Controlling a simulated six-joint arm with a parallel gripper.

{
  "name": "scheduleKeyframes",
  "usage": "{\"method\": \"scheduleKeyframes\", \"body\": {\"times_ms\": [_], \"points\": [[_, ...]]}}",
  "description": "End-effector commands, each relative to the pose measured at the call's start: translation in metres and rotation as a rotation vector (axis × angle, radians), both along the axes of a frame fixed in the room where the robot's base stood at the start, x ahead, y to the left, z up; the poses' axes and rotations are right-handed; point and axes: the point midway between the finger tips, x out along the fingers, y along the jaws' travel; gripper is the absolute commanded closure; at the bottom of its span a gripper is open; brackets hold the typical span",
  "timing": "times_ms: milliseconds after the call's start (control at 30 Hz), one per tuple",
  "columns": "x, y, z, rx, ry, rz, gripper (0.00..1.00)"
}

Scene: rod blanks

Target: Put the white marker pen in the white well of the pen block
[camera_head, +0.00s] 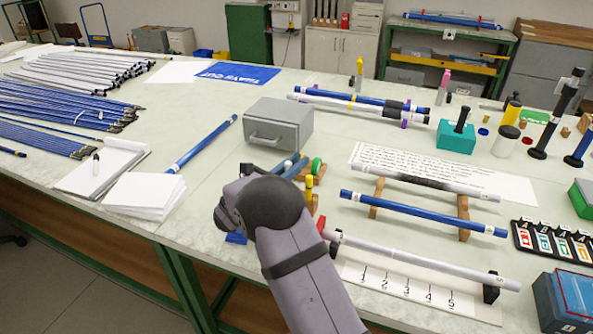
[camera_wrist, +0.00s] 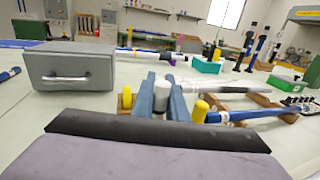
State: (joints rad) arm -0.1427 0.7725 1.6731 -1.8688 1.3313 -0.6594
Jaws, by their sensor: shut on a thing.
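My gripper (camera_head: 295,163) is in the middle of the table, in front of the grey drawer box. In the wrist view its two blue-grey fingers (camera_wrist: 161,97) are close together around a small, pale-topped, dark-bodied thing (camera_wrist: 162,92). The fingers hide most of it, so I cannot tell for certain that it is the white marker pen. A black rack with coloured slots (camera_head: 553,243) lies at far right.
The grey drawer box (camera_head: 279,126) stands close behind my gripper; it also shows in the wrist view (camera_wrist: 70,75). A yellow post (camera_head: 309,186) is just to the right. Blue and white rods (camera_head: 424,213) lie on supports further right. A teal block (camera_head: 456,135) stands behind them.

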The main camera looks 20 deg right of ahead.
Motion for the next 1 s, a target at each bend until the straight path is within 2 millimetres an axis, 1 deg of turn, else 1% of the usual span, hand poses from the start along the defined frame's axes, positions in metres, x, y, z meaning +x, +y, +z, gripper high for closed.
{"method": "scheduleKeyframes", "body": {"times_ms": [33, 100, 200, 500, 633, 667, 700, 733, 1000], "points": [[0.000, 0.000, -0.008, -0.001, 0.004, 0.000, 1.00], [0.000, 0.000, -0.016, -0.001, 0.004, 0.001, 1.00], [0.000, 0.000, -0.024, 0.000, 0.002, 0.001, 1.00], [0.000, 0.000, -0.027, 0.000, 0.000, 0.001, 1.00], [0.000, 0.000, -0.031, 0.000, 0.000, 0.001, 1.00], [0.000, 0.000, -0.030, 0.000, 0.000, 0.001, 0.83], [0.000, 0.000, -0.029, 0.000, 0.000, 0.001, 0.73], [0.000, 0.000, -0.029, 0.000, 0.000, 0.001, 0.69], [0.000, 0.000, -0.029, 0.000, 0.000, 0.001, 0.69]]}}
